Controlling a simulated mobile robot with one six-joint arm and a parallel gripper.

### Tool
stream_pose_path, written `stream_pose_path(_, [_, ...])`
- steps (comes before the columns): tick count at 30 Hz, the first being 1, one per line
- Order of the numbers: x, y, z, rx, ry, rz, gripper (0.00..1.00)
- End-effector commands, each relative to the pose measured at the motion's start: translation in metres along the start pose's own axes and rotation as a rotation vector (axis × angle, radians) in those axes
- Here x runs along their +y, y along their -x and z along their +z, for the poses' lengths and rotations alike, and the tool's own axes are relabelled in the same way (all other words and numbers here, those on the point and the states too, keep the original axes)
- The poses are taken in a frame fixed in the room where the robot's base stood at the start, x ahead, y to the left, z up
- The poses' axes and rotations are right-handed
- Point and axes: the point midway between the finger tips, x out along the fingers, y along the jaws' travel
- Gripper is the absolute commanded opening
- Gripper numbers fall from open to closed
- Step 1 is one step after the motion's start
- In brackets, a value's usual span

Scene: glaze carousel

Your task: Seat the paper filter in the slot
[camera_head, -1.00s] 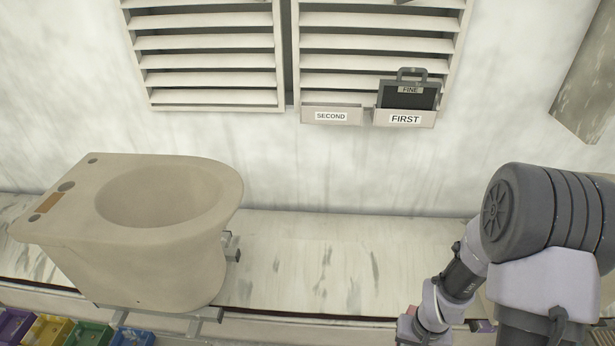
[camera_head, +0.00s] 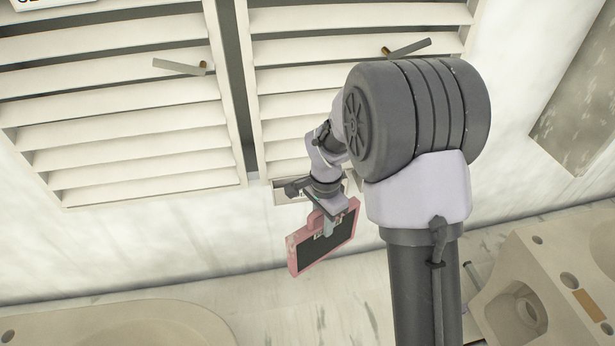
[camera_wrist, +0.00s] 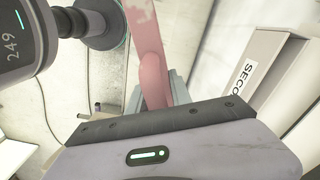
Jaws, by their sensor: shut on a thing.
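The paper filter is a flat dark panel in a pink frame (camera_head: 323,241) with a pink handle. My gripper (camera_head: 326,219) is shut on its handle and holds it tilted, below and in front of the louvred shutter. In the wrist view the pink handle (camera_wrist: 151,66) runs between the fingers (camera_wrist: 158,100). A pale slot holder marked SECO..., the rest cut off, (camera_wrist: 262,62) is to the right of the filter, apart from it. In the head view a pale slot holder (camera_head: 289,193) shows partly behind my wrist. The FIRST slot is hidden by my arm.
Louvred shutters (camera_head: 140,135) cover the wall, with handles (camera_head: 180,67) sticking out. Pale basin-like fixtures stand at lower left (camera_head: 130,325) and lower right (camera_head: 540,290). The marble ledge (camera_head: 345,295) between them is bare where visible.

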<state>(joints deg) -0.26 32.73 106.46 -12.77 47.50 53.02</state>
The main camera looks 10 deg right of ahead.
Motion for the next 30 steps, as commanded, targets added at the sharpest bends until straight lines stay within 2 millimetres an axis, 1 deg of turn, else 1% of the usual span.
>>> stream_pose_path(1, [-0.006, 0.045, -0.003, 0.001, -0.092, -0.005, 0.0])
stream_pose_path(3, [-0.012, 0.08, -0.005, 0.001, -0.222, -0.005, 0.0])
stream_pose_path(6, [-0.016, 0.112, -0.006, -0.002, -0.355, -0.004, 0.0])
stream_pose_path(7, [-0.017, 0.117, -0.007, -0.002, -0.381, -0.003, 0.0])
stream_pose_path(9, [-0.019, 0.125, -0.008, -0.003, -0.422, -0.002, 0.0])
stream_pose_path(11, [-0.025, 0.127, -0.011, -0.004, -0.439, -0.002, 0.0])
stream_pose_path(14, [-0.05, 0.127, -0.022, -0.004, -0.442, -0.001, 0.0])
stream_pose_path(18, [-0.09, 0.126, -0.041, -0.005, -0.441, 0.0, 0.0])
stream_pose_path(22, [-0.126, 0.127, -0.058, -0.004, -0.44, 0.0, 0.0])
stream_pose_path(24, [-0.14, 0.126, -0.064, -0.005, -0.44, 0.001, 0.0])
stream_pose_path(30, [-0.167, 0.127, -0.077, -0.004, -0.439, 0.001, 0.0])
